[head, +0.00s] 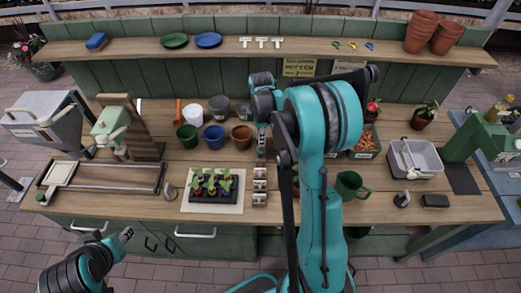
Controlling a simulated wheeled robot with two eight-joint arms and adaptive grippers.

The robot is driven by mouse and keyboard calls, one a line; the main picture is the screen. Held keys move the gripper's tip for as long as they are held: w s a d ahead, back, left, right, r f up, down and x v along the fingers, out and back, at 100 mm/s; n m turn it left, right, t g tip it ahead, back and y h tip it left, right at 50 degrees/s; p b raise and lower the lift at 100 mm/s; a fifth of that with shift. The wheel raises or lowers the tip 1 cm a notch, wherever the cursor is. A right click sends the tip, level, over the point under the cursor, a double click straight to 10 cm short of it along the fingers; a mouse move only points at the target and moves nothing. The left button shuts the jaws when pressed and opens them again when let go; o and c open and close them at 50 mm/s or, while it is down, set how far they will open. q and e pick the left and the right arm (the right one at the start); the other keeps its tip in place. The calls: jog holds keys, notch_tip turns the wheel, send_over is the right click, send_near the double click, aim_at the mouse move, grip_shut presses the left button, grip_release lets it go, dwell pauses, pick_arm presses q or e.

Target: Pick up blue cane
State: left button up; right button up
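I see no clear blue cane. A small blue pot (213,136) stands upright on the workbench (330,213), in the row of pots left of my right gripper. My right gripper (261,153) points down over the middle of the bench, beside a brown pot (242,137) and apart from the blue pot. Its fingers are too small to tell open from shut. My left gripper (126,235) is low at the left, in front of the bench edge and away from the pots. Its finger state is unclear. My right arm hides part of the bench middle.
A seedling tray (213,195) and several small metal pieces (260,186) lie at the front middle. A green mug (350,186) and a grey bin (420,160) stand at the right.

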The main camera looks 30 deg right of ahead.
aim_at(261, 150)
notch_tip(261, 150, down, 4)
jog(key=shift+w+r, duration=0.15)
jog(key=shift+c, duration=0.4)
grip_shut()
jog(key=shift+r, duration=0.1)
